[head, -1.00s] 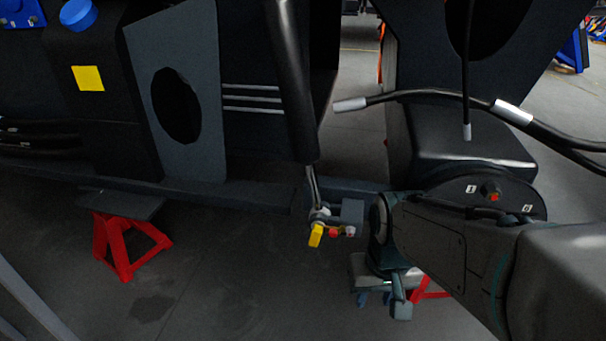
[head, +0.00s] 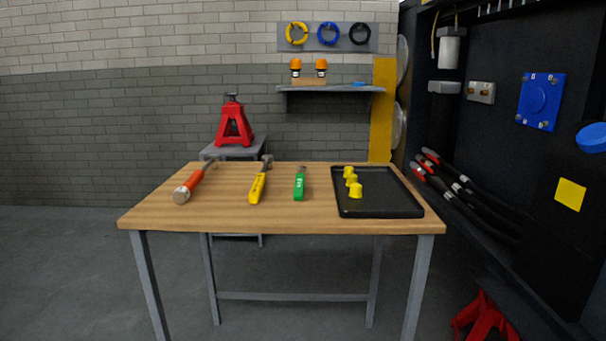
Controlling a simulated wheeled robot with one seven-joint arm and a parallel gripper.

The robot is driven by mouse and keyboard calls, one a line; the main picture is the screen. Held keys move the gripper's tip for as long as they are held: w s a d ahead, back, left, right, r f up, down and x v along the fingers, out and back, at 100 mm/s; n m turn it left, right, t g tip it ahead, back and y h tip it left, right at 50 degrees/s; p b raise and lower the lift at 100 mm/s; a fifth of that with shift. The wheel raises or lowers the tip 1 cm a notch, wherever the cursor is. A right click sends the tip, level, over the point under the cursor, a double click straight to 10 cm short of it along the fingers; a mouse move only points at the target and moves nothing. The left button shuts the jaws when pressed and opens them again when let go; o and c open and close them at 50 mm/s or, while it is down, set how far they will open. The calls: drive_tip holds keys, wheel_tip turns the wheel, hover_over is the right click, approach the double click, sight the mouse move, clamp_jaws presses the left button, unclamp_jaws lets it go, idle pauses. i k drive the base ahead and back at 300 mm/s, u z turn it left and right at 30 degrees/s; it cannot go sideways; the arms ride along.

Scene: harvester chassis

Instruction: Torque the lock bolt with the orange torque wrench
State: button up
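The orange torque wrench (head: 194,184) lies at the left end of the wooden workbench (head: 300,224). The lock bolt cannot be made out in this view. My gripper is out of view, so what it holds cannot be seen.
A yellow-handled tool (head: 258,186) and a green-handled tool (head: 299,185) lie on the bench, right of the wrench. A black tray (head: 380,211) holds yellow caps (head: 356,190). The dark chassis (head: 515,140) stands at right, a red jack stand (head: 484,318) below it.

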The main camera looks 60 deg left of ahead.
sight(191, 183)
drive_tip(key=u, duration=2.85)
